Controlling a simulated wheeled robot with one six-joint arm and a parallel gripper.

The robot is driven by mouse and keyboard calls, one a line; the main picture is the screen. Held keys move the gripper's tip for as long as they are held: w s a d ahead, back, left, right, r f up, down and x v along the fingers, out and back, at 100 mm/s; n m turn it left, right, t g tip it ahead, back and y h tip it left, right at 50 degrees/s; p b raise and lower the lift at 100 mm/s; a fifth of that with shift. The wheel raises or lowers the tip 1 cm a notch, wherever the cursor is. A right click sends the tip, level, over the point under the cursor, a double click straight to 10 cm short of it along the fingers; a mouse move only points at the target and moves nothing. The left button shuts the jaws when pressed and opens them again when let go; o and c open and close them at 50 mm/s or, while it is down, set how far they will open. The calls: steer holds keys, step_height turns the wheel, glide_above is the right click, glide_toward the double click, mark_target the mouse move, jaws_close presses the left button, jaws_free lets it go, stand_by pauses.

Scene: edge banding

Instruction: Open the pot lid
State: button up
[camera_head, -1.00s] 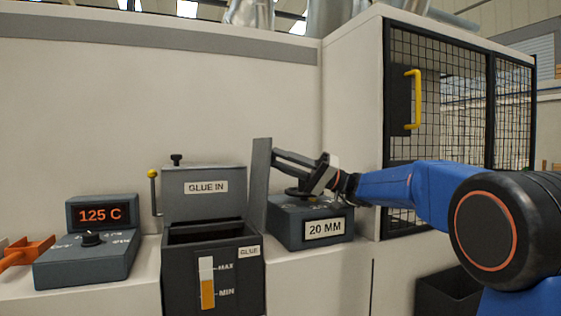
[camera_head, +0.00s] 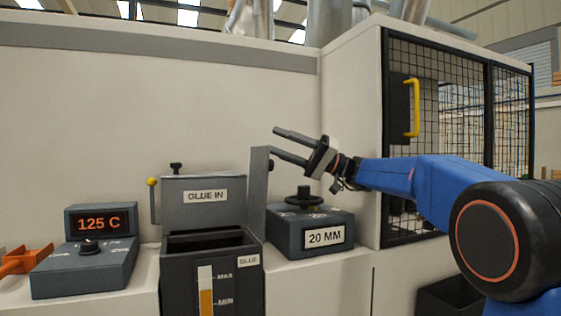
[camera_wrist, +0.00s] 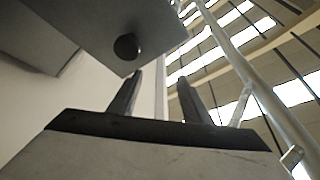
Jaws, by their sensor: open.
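The glue pot (camera_head: 186,285) is a dark box with a GLUE label and a level strip. Its grey lid (camera_head: 170,212), marked GLUE IN, stands upright behind the opening, with a black knob (camera_head: 176,167) on top. The pot's mouth is uncovered and dark inside. My gripper (camera_head: 274,141) is open and empty, up and to the right of the lid, apart from it. Its fingers point left, above the 20 MM box. In the wrist view both fingers (camera_wrist: 159,82) are spread, with a grey plate bearing a dark round knob (camera_wrist: 127,46) ahead of them.
A narrow upright grey panel (camera_head: 257,192) stands between the pot and the 20 MM box (camera_head: 305,242), which has a black handwheel (camera_head: 304,197). A yellow-tipped lever (camera_head: 153,195) and a 125 C control box (camera_head: 92,270) are left of the lid. A mesh cabinet (camera_head: 455,140) stands right.

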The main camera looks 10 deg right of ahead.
steer(key=shift+r, duration=1.45)
steer(key=shift+s, duration=0.1)
